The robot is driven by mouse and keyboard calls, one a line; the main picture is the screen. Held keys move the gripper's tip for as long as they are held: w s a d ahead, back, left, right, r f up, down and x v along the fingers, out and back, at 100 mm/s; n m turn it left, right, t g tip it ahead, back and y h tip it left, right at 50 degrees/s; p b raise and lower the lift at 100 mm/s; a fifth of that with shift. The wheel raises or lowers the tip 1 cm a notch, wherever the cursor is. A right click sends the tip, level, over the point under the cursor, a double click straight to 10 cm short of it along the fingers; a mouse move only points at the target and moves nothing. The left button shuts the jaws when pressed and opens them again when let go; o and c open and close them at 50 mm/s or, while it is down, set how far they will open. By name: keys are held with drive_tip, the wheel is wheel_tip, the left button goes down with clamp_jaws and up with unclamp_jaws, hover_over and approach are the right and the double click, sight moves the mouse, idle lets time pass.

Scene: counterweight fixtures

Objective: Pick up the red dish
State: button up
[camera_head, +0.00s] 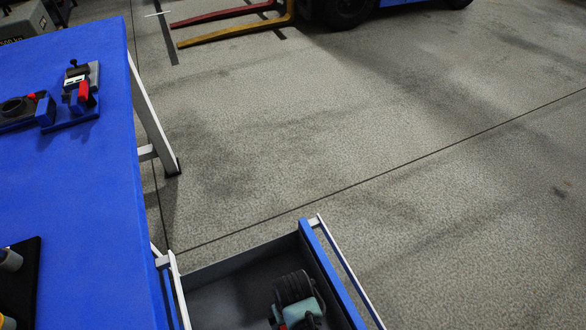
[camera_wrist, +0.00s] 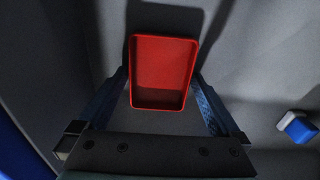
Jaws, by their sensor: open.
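The red dish (camera_wrist: 162,72) is a shallow rectangular tray with a raised rim, seen from above in the wrist view. It lies on a grey surface, with its long side running up the picture. My gripper (camera_wrist: 160,85) is open, with one blue finger on the left of the dish and one on the right. The fingers lie beside its lower half; I cannot tell whether they touch it. In the head view the dish cannot be made out clearly; part of my arm is over the open drawer (camera_head: 222,284).
A small blue and white object (camera_wrist: 298,127) lies at the right in the wrist view. A blue-topped table (camera_head: 85,190) stands left of the drawer, with fixtures (camera_head: 75,95) on it. Blue and white drawer edges (camera_head: 335,272) border the opening. Open floor lies to the right.

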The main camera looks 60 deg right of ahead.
drive_tip(key=c, duration=1.3)
